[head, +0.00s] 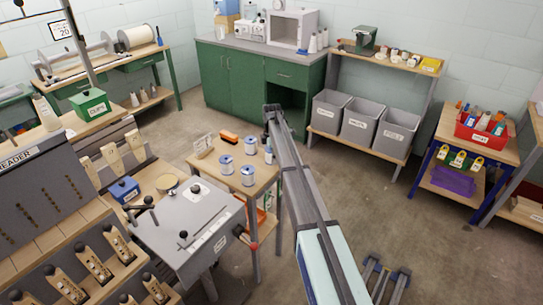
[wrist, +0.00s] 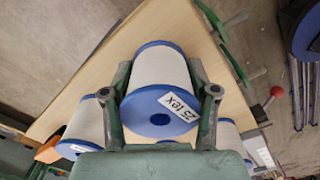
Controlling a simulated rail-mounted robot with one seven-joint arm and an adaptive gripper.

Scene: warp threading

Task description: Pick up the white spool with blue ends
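A white spool with blue ends (wrist: 158,68) fills the middle of the wrist view, with a "25 tex" label on its near blue end. The fingers of my gripper (wrist: 161,85) stand on its left and right sides, close against it. I cannot tell whether they press on it or whether it rests on the table. Other white spools with blue ends show in the wrist view at lower left (wrist: 88,122) and lower right (wrist: 228,132), partly hidden by my gripper. In the head view, similar spools (head: 225,164) (head: 251,146) (head: 248,177) stand on the small wooden table (head: 208,172). My gripper there (head: 271,115) shows only partly.
An orange-black brush (head: 229,136) and a small holder (head: 204,146) are on the table's back edge. A grey machine (head: 195,225) with levers stands beside its front left. Grey bins (head: 361,129) stand behind to the right. Open floor lies right of my arm.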

